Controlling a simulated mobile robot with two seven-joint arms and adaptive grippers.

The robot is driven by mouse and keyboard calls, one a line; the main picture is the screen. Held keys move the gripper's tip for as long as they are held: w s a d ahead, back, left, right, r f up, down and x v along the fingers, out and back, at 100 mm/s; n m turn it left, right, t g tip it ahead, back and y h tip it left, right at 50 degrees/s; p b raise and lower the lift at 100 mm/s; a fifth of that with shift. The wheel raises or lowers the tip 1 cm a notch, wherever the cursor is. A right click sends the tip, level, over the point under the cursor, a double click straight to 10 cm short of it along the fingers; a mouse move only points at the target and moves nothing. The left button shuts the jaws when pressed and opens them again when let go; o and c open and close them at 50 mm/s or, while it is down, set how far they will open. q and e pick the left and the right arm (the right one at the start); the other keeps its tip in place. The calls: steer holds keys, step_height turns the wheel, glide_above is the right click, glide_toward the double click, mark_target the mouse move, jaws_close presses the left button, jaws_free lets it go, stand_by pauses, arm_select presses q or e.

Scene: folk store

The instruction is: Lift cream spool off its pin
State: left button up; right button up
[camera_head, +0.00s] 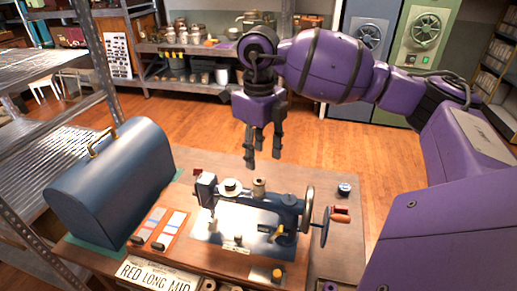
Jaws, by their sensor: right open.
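A dark blue sewing machine (265,207) with a hand crank stands on the wooden table. A small cream-tan spool (259,188) stands upright on top of its arm. A wider, pale round piece (232,187) sits just left of it; I cannot tell which of the two is the cream spool, and no pin shows clearly. My right gripper (263,155) is open and empty, with its fingers pointing down. In the picture its fingertips are just above the spool, apart from it. My left gripper is not in view.
A blue domed case (115,185) stands on the left of the table. A card with coloured strips (160,229) and a lettered plate (157,276) lie near the front. The table behind the machine looks clear.

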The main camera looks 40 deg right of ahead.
mark_target(259, 177)
step_height(259, 177, down, 3)
steer(key=shift+f+b, duration=0.1)
steer(key=shift+b, duration=0.45)
steer(key=shift+f+b, duration=0.7)
steer(key=shift+f, duration=0.85)
steer(key=shift+f+b, duration=0.6)
steer(key=shift+f, duration=0.7)
steer(key=c, duration=1)
steer(key=shift+r, duration=0.15)
